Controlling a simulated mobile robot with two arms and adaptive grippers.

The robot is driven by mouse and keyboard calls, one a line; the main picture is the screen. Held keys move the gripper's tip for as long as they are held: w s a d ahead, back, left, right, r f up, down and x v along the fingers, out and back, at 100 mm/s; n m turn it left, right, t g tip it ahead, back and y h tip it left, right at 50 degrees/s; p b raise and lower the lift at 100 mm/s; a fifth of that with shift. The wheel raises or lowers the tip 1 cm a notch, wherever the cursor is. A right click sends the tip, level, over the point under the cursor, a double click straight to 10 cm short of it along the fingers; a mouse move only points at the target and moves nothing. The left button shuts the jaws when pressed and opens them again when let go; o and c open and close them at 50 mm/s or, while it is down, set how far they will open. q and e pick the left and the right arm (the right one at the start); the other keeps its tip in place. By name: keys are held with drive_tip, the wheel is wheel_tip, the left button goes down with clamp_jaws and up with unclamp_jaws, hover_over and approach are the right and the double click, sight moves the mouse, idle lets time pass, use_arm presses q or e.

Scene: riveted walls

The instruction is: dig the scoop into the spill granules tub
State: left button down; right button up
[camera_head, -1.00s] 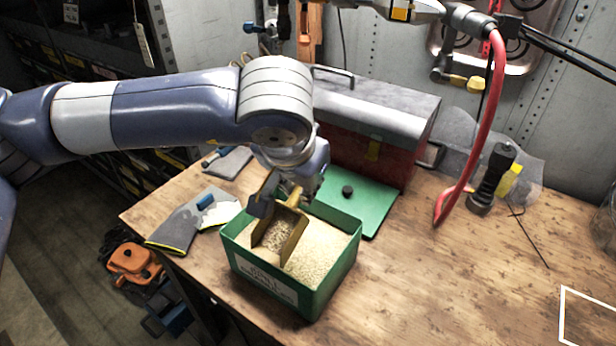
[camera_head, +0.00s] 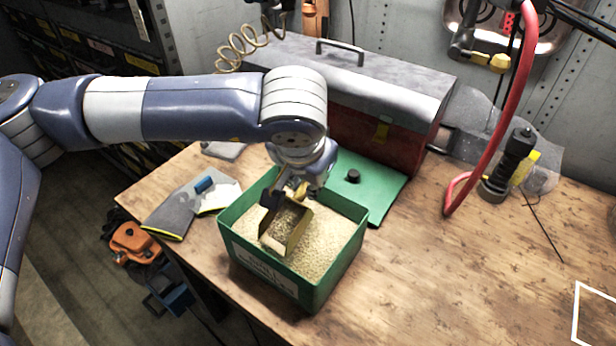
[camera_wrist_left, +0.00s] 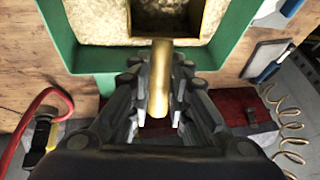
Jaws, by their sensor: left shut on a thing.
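A green tub (camera_head: 342,272) full of pale granules (camera_head: 325,241) stands on the workbench, with a label on its front wall. A brass-coloured scoop (camera_head: 289,229) is tilted down inside the tub, its mouth at the granules and some granules showing in its bowl. My left gripper (camera_head: 288,194) is shut on the scoop's handle above the tub's back part. In the left wrist view the fingers (camera_wrist_left: 160,95) close around the handle (camera_wrist_left: 160,80), and the scoop bowl (camera_wrist_left: 170,20) lies over the granules. How deep its lip sits is hard to tell. My right gripper is not in view.
A green lid (camera_head: 380,190) with a black knob lies behind the tub, before a red and grey toolbox (camera_head: 390,100). Gloves (camera_head: 185,208) lie left. A flashlight (camera_head: 508,165) and red hose (camera_head: 518,85) are right.

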use_arm(q)
drive_tip(key=shift+b, duration=0.3)
drive_tip(key=shift+r, duration=0.1)
drive_tip(key=shift+w+r+p, duration=0.1)
drive_tip(key=shift+p, duration=0.3)
drive_tip(key=shift+w+d+r+g+y+p, duration=0.35)
drive_tip(key=shift+g+p, duration=0.3)
drive_tip(key=shift+p, duration=0.6)
drive_tip(key=shift+w+d+g+y+p, duration=0.15)
drive_tip(key=shift+w+g+y+p, duration=0.35)
drive_tip(key=shift+p, duration=0.75)
drive_tip(key=shift+d+r+m+g+y+p, duration=0.15)
drive_tip(key=shift+r+g+y+p, duration=0.2)
drive_tip(key=shift+r+p, duration=0.6)
drive_tip(key=shift+d+r+m+g+y+p, duration=0.15)
drive_tip(key=shift+r+g+p, duration=0.25)
drive_tip(key=shift+r+p, duration=0.5)
drive_tip(key=shift+w+a, duration=0.15)
